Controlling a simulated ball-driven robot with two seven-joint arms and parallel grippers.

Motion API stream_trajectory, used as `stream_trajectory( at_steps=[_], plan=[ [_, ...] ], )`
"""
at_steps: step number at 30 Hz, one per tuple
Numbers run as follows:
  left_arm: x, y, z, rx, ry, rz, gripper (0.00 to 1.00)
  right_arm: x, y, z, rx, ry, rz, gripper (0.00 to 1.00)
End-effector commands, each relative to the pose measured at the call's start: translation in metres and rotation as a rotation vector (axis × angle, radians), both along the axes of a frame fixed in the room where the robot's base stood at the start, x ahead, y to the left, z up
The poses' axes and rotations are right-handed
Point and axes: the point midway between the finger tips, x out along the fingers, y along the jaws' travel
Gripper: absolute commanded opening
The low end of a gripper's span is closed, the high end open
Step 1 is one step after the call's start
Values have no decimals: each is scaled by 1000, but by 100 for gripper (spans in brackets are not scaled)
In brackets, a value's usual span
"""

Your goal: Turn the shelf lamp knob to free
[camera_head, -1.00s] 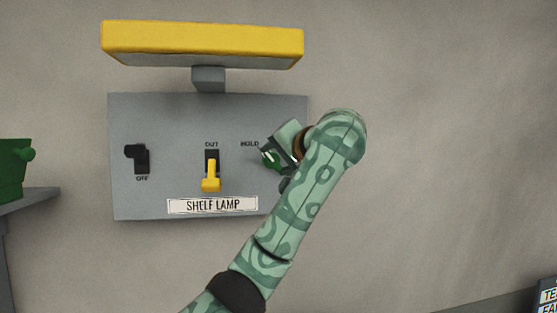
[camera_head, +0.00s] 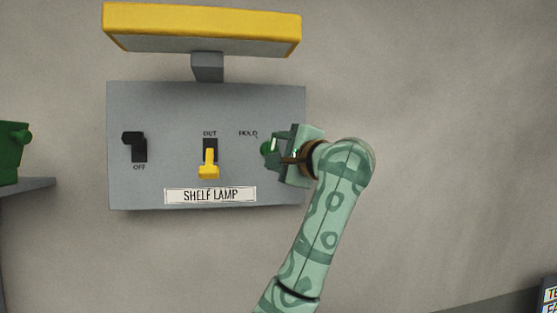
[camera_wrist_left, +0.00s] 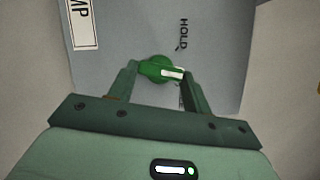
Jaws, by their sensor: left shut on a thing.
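The shelf lamp panel (camera_head: 180,105) is a grey box on the wall with a "SHELF LAMP" label (camera_head: 210,195). A green knob (camera_wrist_left: 155,67) with a white pointer mark sits at the panel's right side; it shows partly in the head view (camera_head: 267,149). My left gripper (camera_wrist_left: 160,78) is shut on the knob, one finger on each side. In the wrist view the white mark points toward the right finger. The "HOLD" word (camera_wrist_left: 183,33) is readable beside the knob; another marking is mostly hidden by the right finger. My right gripper is not in view.
A yellow-topped lamp (camera_head: 200,25) juts out above. A green container (camera_head: 12,152) stands on a shelf at far left. The wall to the right is bare.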

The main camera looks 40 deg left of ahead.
Motion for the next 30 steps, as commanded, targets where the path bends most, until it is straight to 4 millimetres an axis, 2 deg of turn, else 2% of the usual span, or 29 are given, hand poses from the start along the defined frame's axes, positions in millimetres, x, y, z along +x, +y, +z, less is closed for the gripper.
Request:
stream_trajectory(
  at_steps=[1, 15, 30],
  plan=[
    [1, 0, -6, 23, 35, -3, 26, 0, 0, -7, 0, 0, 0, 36],
    [0, 1, -9, 258, 330, -3, 26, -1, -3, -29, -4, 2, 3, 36],
    [-1, 2, -8, 346, 441, -4, 26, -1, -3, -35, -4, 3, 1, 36]
  ],
)
